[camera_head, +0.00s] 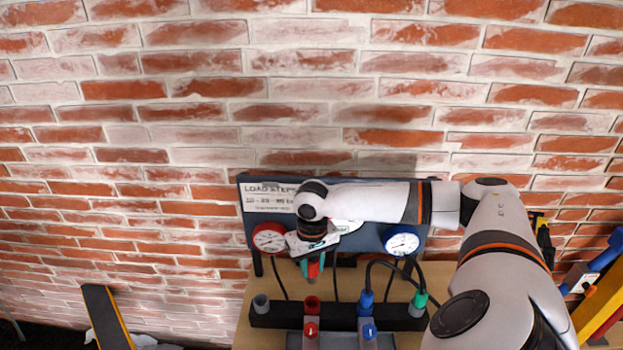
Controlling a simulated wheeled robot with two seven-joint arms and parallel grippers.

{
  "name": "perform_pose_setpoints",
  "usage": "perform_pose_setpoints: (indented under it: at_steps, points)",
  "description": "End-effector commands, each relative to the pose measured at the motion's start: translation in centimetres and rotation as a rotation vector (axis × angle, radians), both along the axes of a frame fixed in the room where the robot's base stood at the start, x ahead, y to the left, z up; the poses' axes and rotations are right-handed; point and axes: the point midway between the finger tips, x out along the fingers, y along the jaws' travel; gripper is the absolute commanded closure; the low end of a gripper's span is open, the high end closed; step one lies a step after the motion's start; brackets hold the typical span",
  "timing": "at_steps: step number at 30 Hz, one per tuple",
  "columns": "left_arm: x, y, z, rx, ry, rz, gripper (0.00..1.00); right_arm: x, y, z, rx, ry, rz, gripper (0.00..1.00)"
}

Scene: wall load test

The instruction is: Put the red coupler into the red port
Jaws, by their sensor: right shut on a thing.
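My right gripper (313,266) points down above the bench, its teal fingertips shut on the red coupler (313,271). Only a small part of the coupler shows between the fingers. A red port (312,303) stands in the black rail (338,316), below the coupler in the picture. A gap shows between the coupler and the port, and the coupler looks roughly upright. My left gripper is not in view.
A blue coupler (366,299) and a green coupler (419,300) with black hoses stand in the rail. A grey port (261,304) is at its left. Red (270,237) and blue (402,240) gauges hang on the board behind. Red and blue fittings stand in front.

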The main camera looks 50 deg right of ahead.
Motion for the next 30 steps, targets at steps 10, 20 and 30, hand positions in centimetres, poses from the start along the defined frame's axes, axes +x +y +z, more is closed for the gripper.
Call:
perform_pose_setpoints:
  at_steps: [10,20,30]
  points:
    - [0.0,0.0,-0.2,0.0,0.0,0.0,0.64,0.0,0.0,-2.2,0.001,0.002,0.0,0.94]
    - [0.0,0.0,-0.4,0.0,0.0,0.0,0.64,-0.1,0.0,-4.2,0.001,0.002,-0.001,0.94]
    - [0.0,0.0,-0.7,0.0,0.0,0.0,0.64,0.0,0.0,-6.0,-0.001,0.001,-0.001,0.94]
